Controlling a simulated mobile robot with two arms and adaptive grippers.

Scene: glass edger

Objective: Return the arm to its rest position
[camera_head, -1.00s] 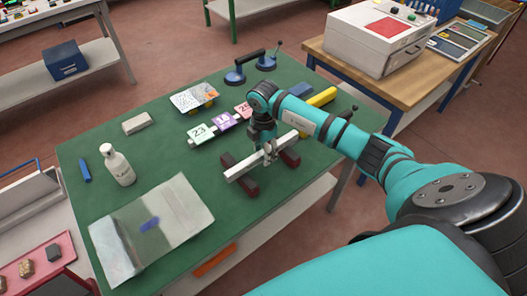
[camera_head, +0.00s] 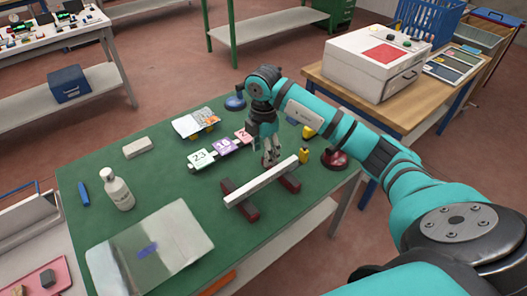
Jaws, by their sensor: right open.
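My right arm comes in from the right, and its teal links bend down over the green table (camera_head: 140,190). My right gripper (camera_head: 268,160) points down, open and empty. It appears just above and behind a pale bar (camera_head: 258,184), apart from it as far as I can tell. The bar lies across two dark red supports (camera_head: 242,207). My left gripper is not in view.
Numbered tags (camera_head: 222,147) lie left of the gripper. A red suction cup (camera_head: 335,159) and a small yellow item (camera_head: 304,156) stand to its right. A white bottle (camera_head: 118,190) and glass sheet (camera_head: 150,247) are at left. A white machine (camera_head: 370,68) stands behind.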

